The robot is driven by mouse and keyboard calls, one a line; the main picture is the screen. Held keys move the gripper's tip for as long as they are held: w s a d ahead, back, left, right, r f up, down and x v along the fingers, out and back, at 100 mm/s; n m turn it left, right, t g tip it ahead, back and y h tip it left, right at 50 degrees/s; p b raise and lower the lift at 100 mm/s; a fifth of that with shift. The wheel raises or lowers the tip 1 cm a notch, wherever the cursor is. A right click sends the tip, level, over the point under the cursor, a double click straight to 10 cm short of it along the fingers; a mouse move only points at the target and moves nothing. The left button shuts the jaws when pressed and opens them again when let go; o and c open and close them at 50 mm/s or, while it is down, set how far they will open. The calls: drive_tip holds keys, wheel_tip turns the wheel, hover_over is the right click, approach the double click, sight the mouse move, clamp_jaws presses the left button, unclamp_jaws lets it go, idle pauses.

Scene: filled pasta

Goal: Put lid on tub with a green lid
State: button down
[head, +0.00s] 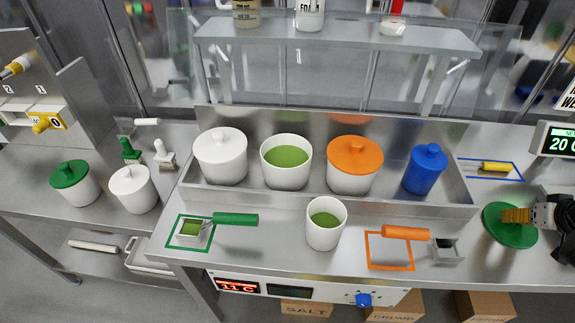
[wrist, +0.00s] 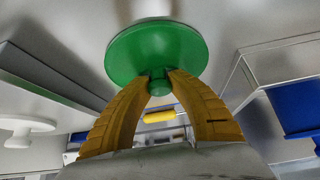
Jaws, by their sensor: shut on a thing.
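My gripper (head: 516,215) is at the right end of the counter, its yellow fingers shut on the knob of a round green lid (head: 507,234). In the wrist view the green lid (wrist: 155,50) shows whole, its knob between the fingertips (wrist: 159,82). I cannot tell whether the lid touches the counter. A large open white tub (head: 286,176) with green contents stands in the metal tray. A smaller open white tub (head: 325,237) with green contents stands on the counter in front of the tray. Both are left of my gripper.
The tray (head: 300,201) also holds a white-lidded tub (head: 220,157), an orange-lidded tub (head: 354,165) and a blue tub (head: 424,170). A green-handled scoop (head: 235,219) and an orange-handled scoop (head: 406,233) lie in front. A green-lidded tub (head: 76,187) stands far left.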

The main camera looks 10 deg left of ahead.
drive_tip(key=shift+r+p, duration=1.8)
drive_tip(key=shift+r, duration=0.65)
